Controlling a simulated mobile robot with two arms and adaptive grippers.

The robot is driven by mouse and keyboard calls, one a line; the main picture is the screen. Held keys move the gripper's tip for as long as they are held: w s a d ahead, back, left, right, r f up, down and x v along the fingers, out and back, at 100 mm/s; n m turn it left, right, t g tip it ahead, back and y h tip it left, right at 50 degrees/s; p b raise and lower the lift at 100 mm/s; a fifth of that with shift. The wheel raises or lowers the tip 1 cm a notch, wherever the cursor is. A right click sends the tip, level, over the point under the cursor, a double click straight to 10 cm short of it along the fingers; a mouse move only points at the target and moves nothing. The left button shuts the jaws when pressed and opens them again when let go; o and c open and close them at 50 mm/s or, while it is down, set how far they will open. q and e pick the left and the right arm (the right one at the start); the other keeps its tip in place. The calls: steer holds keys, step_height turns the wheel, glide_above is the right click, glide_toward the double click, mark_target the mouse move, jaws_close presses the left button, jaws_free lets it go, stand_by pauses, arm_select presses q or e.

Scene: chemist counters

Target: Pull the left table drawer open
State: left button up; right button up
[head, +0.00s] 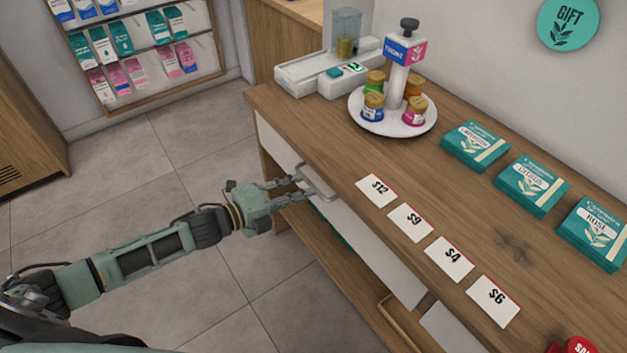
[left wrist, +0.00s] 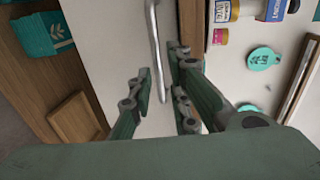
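The counter (head: 450,200) has a white left drawer front (head: 276,143) on its side, below the top's edge. A grey metal bar handle (head: 318,183) stands out from it. My left gripper (head: 300,183) is at this handle, reaching in from the left. In the left wrist view, the handle (left wrist: 154,50) runs down between the spread fingers of my left gripper (left wrist: 160,88), in front of the white drawer front (left wrist: 115,50). The fingers are open; I cannot tell whether one touches the bar. The drawer looks closed. My right gripper is not in view.
On the counter stand a white carousel (head: 394,118) with jars, a scale (head: 325,70), teal boxes (head: 475,146) and price cards (head: 411,222). A wooden handle (head: 400,325) sits further right along the front. The tiled floor (head: 150,170) before the counter is clear.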

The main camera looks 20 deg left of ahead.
mark_target(311, 184)
arm_select(q)
steer(key=x, duration=0.4)
steer(key=shift+w+d+f, duration=0.1)
steer(key=shift+w+f, duration=0.1)
steer(key=shift+w, duration=0.2)
jaws_close()
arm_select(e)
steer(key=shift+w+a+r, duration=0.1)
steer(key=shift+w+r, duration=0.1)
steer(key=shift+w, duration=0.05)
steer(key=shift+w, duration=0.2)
